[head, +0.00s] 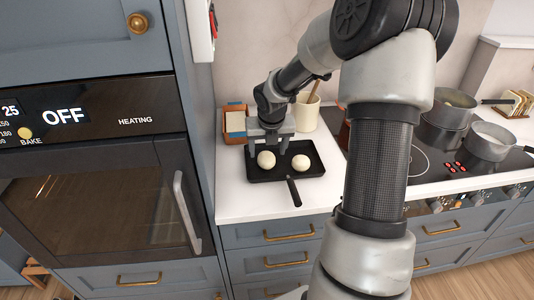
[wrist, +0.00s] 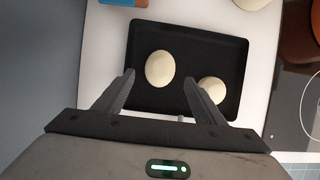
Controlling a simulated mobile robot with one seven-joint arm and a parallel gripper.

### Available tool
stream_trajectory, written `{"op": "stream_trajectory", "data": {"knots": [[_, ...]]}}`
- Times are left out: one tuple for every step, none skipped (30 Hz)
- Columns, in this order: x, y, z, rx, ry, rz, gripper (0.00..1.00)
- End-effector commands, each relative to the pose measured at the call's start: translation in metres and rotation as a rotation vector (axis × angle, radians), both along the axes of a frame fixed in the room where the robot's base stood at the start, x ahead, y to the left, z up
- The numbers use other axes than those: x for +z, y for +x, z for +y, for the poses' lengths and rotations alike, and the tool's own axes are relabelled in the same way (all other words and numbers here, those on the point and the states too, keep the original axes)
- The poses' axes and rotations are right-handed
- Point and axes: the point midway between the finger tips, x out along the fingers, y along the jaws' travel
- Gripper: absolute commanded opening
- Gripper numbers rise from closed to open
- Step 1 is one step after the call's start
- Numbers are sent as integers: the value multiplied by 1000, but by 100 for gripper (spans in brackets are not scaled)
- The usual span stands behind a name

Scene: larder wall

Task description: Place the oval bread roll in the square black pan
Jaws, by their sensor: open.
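The square black pan (head: 262,177) sits on the white counter, its handle toward the front; it also shows in the wrist view (wrist: 190,40). Two pale rolls appear inside it. The left one, the oval bread roll (head: 266,159), looks longer in the wrist view (wrist: 159,68). The right one, a rounder roll (head: 301,162), is partly hidden by a finger in the wrist view (wrist: 213,87). My gripper (head: 268,149) is open above the pan. In the wrist view its fingertips (wrist: 159,79) are apart on either side of the oval roll, with visible gaps.
A cream utensil crock (head: 307,115) and a small brown box (head: 234,122) stand behind the pan. The hob with pots (head: 447,125) is to the right. The tall oven cabinet (head: 205,90) is close on the left. Bare counter lies in front.

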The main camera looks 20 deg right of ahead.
Motion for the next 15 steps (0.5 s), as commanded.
{"op": "stream_trajectory", "data": {"knots": [[15, -4, 0, -1, -3, -2, 64], [21, -7, 1, -1, -1, -2, 64], [28, -10, 1, -2, -2, -2, 64], [33, -12, 2, -2, -2, -2, 64], [38, -14, 3, -2, -2, -2, 64], [44, -16, 4, -2, -2, -2, 64], [47, -18, 4, 0, -1, -1, 64], [50, -19, 5, 0, -1, -1, 64], [54, -21, 5, -1, -1, 0, 64], [56, -22, 6, -1, -1, 0, 64], [58, -23, 6, -1, -1, 0, 64], [59, -24, 7, 0, -1, 1, 64], [60, -24, 7, 1, 0, 1, 64], [61, -24, 7, 1, 0, 1, 64], [61, -25, 7, 1, 0, 1, 64]]}}
